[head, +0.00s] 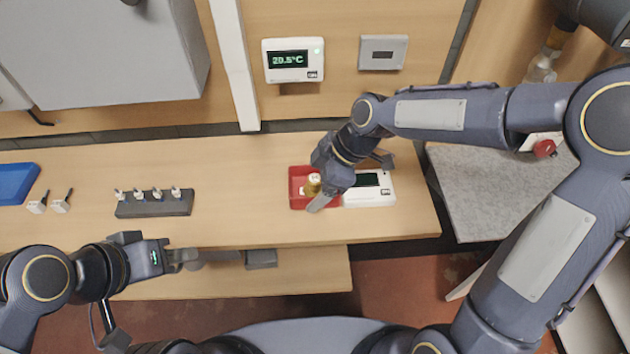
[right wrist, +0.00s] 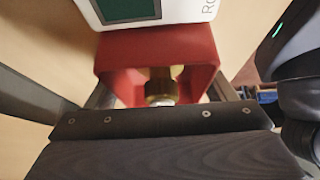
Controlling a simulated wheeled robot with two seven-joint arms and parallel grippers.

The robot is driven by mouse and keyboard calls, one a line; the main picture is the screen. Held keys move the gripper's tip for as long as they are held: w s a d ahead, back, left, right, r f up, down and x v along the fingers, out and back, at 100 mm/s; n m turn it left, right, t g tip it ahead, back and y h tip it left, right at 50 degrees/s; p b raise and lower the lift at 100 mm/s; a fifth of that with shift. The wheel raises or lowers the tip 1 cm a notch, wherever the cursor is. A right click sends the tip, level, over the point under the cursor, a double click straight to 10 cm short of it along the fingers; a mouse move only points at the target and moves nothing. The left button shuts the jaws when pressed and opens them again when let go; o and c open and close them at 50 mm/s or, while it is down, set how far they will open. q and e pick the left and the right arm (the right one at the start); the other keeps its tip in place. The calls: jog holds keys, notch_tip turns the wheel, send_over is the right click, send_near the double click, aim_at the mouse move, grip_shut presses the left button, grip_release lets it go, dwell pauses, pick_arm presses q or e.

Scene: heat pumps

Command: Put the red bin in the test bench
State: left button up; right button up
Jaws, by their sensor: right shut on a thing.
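The red bin (head: 296,187) is on the wooden counter, touching or close beside a white device with a dark display (head: 376,197). A brass-coloured part with a pale top (head: 313,182) is inside the bin. My right gripper (head: 322,203) is shut on the red bin and covers its right side. In the right wrist view the bin (right wrist: 112,55) sits between the two fingers, with the white device (right wrist: 180,10) just beyond it. My left gripper (head: 182,259) is at the counter's front edge, away from the bin; its finger opening is unclear. I cannot tell for sure which surface is the test bench.
A grey speckled table (head: 480,190) stands right of the counter, across a gap, with a red knob (head: 544,148) at its back. A dark rack (head: 153,204) with several small fittings and a blue bin (head: 18,184) are at left. The counter (head: 245,190) between is clear.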

jog(key=shift+f, duration=0.15)
jog(key=o, duration=1.2)
